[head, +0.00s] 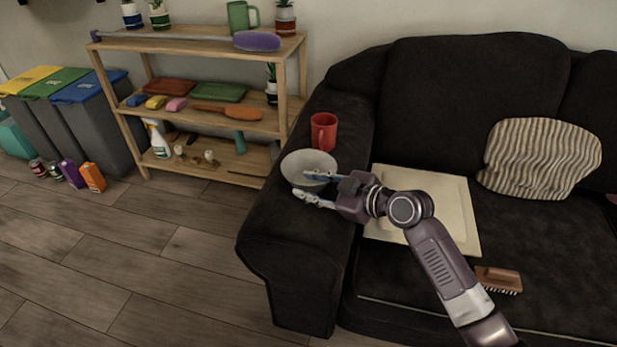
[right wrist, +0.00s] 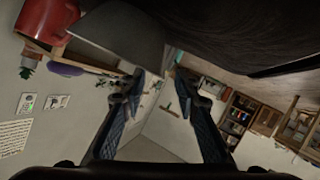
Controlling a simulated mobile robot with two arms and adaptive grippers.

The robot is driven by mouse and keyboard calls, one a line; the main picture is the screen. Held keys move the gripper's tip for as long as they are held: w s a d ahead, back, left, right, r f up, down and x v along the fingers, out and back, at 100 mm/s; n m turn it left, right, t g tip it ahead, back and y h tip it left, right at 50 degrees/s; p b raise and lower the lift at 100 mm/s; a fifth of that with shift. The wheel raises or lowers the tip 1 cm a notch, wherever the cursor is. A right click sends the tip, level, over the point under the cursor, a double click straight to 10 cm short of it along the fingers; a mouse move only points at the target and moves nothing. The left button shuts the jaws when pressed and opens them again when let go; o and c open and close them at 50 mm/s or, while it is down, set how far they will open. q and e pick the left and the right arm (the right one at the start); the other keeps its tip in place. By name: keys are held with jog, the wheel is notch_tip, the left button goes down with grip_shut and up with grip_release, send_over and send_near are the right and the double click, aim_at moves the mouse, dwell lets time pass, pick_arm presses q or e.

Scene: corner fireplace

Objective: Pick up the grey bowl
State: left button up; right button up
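The grey bowl (head: 296,164) sits upright on the sofa's left armrest, in front of a red mug (head: 323,131). My right gripper (head: 301,184) reaches in from the right, with its fingertips at the bowl's near right side. Its fingers are apart. In the right wrist view, the bowl (right wrist: 125,32) is a grey shape at the top, its lower edge by the gap between the two open fingertips (right wrist: 158,77). I cannot tell whether a finger touches it. My left gripper is not in view.
The red mug also shows in the right wrist view (right wrist: 45,18), close to the bowl. A wooden shelf (head: 205,45) with several items stands behind left. A pale square board (head: 455,215) and a brush (head: 499,279) lie on the sofa seat. The floor at front left is clear.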

aim_at(297, 184)
jog(key=x, duration=0.5)
jog(key=shift+w+d+f+b, duration=0.1)
jog(key=shift+d+b, duration=0.05)
jog(key=shift+b, duration=0.25)
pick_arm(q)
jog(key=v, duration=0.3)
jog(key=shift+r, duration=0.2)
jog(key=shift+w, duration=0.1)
pick_arm(e)
jog(key=shift+c, duration=0.3)
grip_shut()
